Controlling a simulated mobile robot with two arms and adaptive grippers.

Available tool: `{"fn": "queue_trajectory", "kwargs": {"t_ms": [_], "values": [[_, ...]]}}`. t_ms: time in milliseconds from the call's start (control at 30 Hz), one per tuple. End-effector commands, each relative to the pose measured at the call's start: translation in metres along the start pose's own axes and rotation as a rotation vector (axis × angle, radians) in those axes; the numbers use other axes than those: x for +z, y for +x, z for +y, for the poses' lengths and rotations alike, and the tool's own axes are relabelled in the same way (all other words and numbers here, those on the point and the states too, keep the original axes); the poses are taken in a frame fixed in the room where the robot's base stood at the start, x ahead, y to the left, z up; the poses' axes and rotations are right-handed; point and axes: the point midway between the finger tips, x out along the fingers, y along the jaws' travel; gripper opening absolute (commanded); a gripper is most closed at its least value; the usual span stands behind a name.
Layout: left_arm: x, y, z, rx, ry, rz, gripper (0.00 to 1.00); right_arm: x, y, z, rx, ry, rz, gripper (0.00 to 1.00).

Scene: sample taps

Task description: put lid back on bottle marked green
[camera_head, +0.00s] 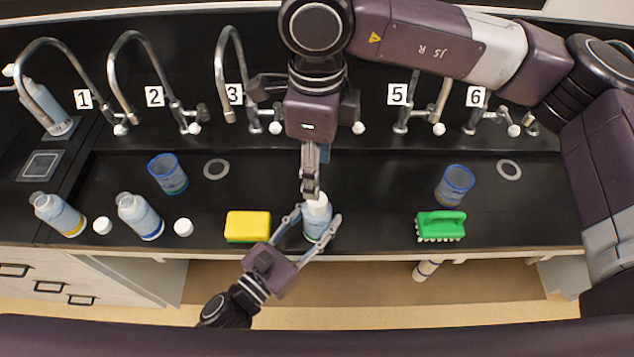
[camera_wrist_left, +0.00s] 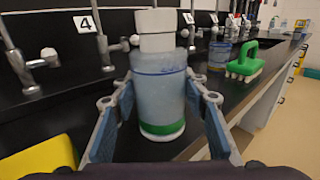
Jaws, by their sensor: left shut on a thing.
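The bottle (camera_head: 315,228) stands upright near the counter's front edge, and its green band shows in the left wrist view (camera_wrist_left: 162,129). My left gripper (camera_head: 317,217) has its fingers on both sides of this bottle and is shut on it; the fingers also show in the left wrist view (camera_wrist_left: 160,100). My right gripper (camera_head: 310,190) points down from above, its fingertips at the bottle's white top (camera_head: 318,203). Whether it grips a lid is hidden. The white top shows in the left wrist view (camera_wrist_left: 157,30), but I cannot tell lid from neck there.
A yellow sponge (camera_head: 248,226) lies close left of the bottle, and a green brush (camera_head: 441,225) lies to its right. Two open bottles (camera_head: 60,214) (camera_head: 140,216), white lids (camera_head: 102,225) (camera_head: 183,227) and blue-rimmed cups (camera_head: 168,174) (camera_head: 454,185) stand around. Numbered taps line the back.

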Motion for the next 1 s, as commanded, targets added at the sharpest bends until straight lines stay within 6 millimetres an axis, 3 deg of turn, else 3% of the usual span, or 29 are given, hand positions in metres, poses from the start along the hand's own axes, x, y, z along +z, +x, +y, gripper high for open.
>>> {"fn": "queue_trajectory", "kwargs": {"t_ms": [200, 567, 600, 800, 1000], "values": [[0.000, 0.000, 0.000, 0.000, 0.000, -0.001, 0.00, 0.000, -0.031, -0.001, -0.001, 0.001, -0.001, 0.47], [0.000, 0.000, 0.000, 0.000, 0.000, -0.001, 0.00, 0.000, -0.038, 0.000, 0.001, 0.000, 0.000, 0.47], [0.000, 0.000, 0.000, 0.000, 0.000, -0.001, 0.42, 0.000, -0.038, 0.000, 0.001, 0.000, 0.000, 0.47], [0.000, 0.000, 0.000, 0.000, 0.000, -0.001, 0.61, 0.000, -0.037, 0.000, 0.001, 0.000, 0.000, 0.47], [0.000, 0.000, 0.000, 0.000, 0.000, 0.000, 0.61, 0.000, -0.037, 0.000, 0.001, 0.000, 0.000, 0.47]]}}
